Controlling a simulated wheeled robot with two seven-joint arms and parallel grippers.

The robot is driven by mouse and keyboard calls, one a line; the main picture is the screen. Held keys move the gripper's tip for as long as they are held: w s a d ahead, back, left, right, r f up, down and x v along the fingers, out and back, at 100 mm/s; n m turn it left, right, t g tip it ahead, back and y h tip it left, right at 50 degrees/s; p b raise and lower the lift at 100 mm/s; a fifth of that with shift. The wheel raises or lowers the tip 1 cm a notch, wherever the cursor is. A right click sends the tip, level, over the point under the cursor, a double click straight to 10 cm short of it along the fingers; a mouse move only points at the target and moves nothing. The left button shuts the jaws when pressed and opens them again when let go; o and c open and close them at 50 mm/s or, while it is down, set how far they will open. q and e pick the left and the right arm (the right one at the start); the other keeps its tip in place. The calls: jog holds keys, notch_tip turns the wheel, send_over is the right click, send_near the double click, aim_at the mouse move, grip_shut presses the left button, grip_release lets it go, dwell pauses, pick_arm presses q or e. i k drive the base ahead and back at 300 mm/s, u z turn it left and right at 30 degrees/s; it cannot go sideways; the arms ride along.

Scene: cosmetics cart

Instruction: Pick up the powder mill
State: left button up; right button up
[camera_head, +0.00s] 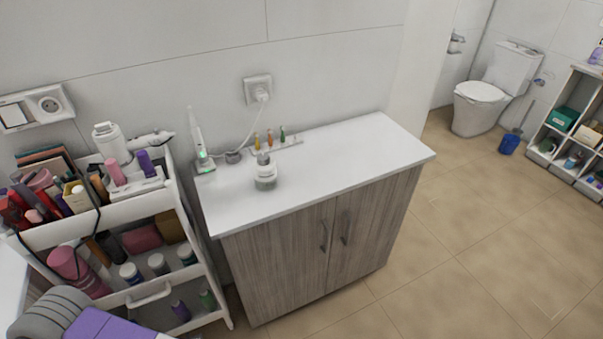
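A small pale jar-like container with a grey top (265,172) stands upright on the white countertop (335,165). It may be the powder mill, but it is too small to be sure. Nothing touches it, and open countertop lies in front and to the right of it. Neither gripper shows in the head view. A grey and purple part at the lower left edge looks like my own arm; no fingers show on it.
An electric toothbrush (196,138) on its base and a small rack (290,144) of coloured vials stand behind the container. A crowded white cart (205,285) is at left. Open floor (450,240) lies right of the cabinet (290,260). A toilet (490,95) and shelf (577,85) stand farther back.

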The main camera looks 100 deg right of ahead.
aim_at(265, 177)
jog(key=z, duration=3.15)
jog(key=k, duration=0.5)
jog(key=z, duration=0.8)
jog(key=i, duration=0.75)
jog(key=u, duration=1.5)
